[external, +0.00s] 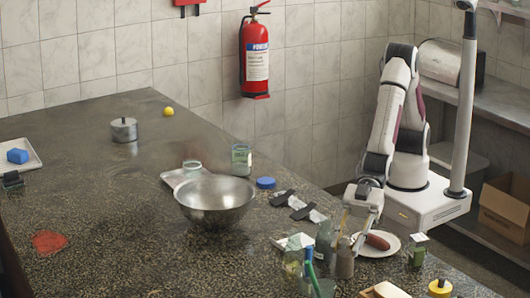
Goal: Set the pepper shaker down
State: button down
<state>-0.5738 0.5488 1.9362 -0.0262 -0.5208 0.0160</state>
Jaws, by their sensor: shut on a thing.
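My gripper (358,236) points down at the front right of the dark speckled counter (120,220), left of the white plate with a sausage. It is shut on what looks like the pepper shaker, a small grey-brown cylinder (345,263) at its fingertips. The fingers partly cover it, and its details are too small to make out. I cannot tell whether its base touches the counter.
Glass jars (324,242) and a green-handled item (311,272) crowd the left side. The plate (396,247) holds a sausage (377,241); a dark green box (417,251) stands right. A steel bowl (215,201) sits mid-counter.

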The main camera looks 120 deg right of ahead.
jog(key=shift+f, duration=0.45)
jog(key=shift+f, duration=0.15)
jog(key=c, duration=1.6)
grip_release()
jog(key=shift+s+d+r, duration=0.15)
jog(key=shift+s+r, duration=0.1)
jog(key=shift+r, duration=0.05)
jog(key=shift+v, duration=5.65)
jog(key=shift+f, duration=0.1)
jog(key=shift+d, duration=0.1)
